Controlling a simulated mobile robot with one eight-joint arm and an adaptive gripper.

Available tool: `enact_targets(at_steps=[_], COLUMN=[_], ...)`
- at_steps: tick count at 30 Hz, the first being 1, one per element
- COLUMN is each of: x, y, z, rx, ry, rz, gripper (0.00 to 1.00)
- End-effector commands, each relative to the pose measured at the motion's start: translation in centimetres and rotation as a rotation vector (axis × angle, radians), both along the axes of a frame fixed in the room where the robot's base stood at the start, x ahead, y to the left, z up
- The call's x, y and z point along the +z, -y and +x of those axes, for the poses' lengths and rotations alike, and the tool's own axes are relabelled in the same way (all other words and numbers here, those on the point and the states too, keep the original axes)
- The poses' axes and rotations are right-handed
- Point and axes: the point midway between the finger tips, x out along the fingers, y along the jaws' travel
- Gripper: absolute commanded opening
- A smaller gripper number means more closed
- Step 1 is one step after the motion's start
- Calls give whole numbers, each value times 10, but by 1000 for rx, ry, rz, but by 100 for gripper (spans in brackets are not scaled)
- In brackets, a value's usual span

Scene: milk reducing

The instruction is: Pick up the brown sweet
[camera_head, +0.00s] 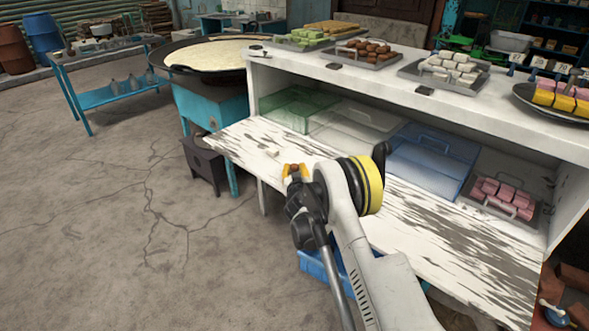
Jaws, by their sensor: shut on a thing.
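My gripper (294,172) is over the left part of the worn white lower shelf (330,158), its orange fingertips shut on a small brown piece (294,167) that looks like a brown sweet. The fingers hide most of it, and I cannot tell whether it touches the shelf. More brown sweets (372,46) are heaped on a metal tray on the upper counter, behind and to the right of the gripper.
Green (287,108) and blue (433,160) covered boxes and a tray of pink sweets (503,195) stand under the upper counter (440,98). A wide pan of milk (210,53) stands at left. Open floor lies left.

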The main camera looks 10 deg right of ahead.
Motion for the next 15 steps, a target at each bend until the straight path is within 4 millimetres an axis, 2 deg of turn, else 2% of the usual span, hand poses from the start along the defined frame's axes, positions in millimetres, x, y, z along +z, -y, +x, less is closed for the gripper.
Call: enact_targets(at_steps=[7, 13, 15], x=[11, 44, 51], y=[0, 0, 11], z=[0, 0, -5], rx=[0, 0, -3], ry=[0, 0, 0], rz=[0, 0, 2], gripper=[11, 11, 11])
